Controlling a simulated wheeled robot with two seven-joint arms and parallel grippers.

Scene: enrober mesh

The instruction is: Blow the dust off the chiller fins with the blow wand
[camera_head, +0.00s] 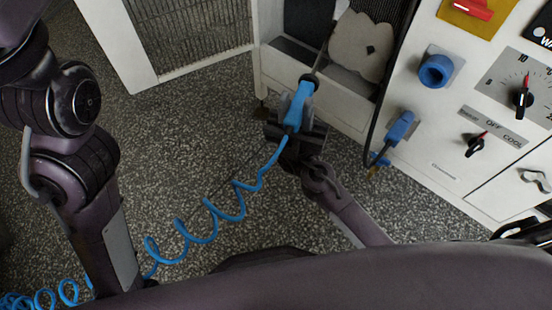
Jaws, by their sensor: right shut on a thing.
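My right gripper (293,116) is shut on the blue blow wand (301,101) by its handle, in front of the open bay of the white cabinet. The wand's thin tube points up and away toward the bay; I cannot tell exactly where its tip ends. The chiller fins (397,20) show as a dark, finely ribbed face in the bay. A pale, ragged-edged patch of dust (361,48) with a small dark spot covers much of them. A coiled blue hose (232,214) runs from the handle to the lower left. My left arm stands at the left; its gripper is out of view.
The white control panel (446,150) at the right carries a blue socket (435,71), a blue plug (401,127) with a dark cable, and knobs. A grille panel (190,35) stands at the upper left. Speckled floor (190,120) is clear between.

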